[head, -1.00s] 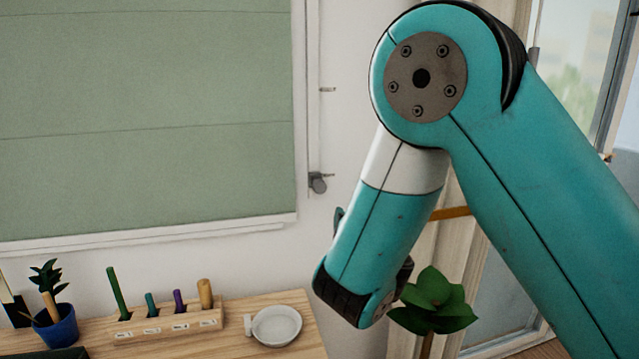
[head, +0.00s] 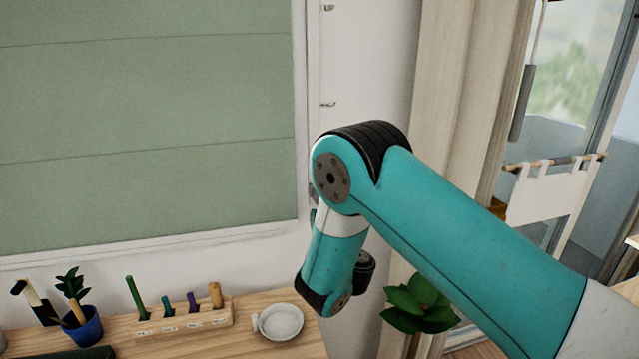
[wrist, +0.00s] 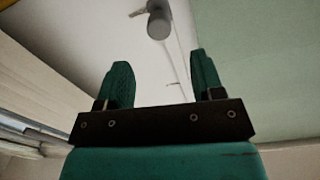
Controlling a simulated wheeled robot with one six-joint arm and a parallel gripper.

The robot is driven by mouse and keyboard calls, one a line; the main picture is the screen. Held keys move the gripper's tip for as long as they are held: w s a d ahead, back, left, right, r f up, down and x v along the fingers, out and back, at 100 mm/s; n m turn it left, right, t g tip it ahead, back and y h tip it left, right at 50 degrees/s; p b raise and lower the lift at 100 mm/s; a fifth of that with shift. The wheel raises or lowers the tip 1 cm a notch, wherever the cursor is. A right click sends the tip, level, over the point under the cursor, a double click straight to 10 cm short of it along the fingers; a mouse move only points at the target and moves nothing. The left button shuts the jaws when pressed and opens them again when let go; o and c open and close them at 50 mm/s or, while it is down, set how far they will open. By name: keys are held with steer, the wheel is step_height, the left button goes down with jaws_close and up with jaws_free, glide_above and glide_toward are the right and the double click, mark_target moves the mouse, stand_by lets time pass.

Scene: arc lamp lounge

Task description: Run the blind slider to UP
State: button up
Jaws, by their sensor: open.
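The blind slider (wrist: 158,22) is a grey cylindrical knob with a small pointer, at the top of the wrist view. It sits on a thin upright rail beside the green blind. My gripper (wrist: 159,62) is open and empty, its two teal fingers spread below the knob in that picture, with a gap to it. In the head view the rail (head: 308,110) runs along the blind's right side, with small tick marks beside it. There my arm hides most of the knob and the fingers. The green blind (head: 150,110) hangs lowered at the left.
A wooden desk (head: 255,340) below holds a peg rack (head: 185,322) with coloured pegs, a white dish (head: 281,321) and a potted plant (head: 83,327). A leafy plant (head: 420,305), a curtain (head: 455,120) and a glass door are at the right.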

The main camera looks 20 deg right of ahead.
steer(key=shift+w+d+p, duration=0.15)
steer(key=shift+w+p, duration=1.7)
steer(key=shift+w, duration=0.65)
steer(key=shift+w+d+p, duration=0.1)
steer(key=shift+w+p, duration=1.75)
steer(key=shift+w, duration=0.6)
jaws_close()
steer(key=shift+a, duration=0.1)
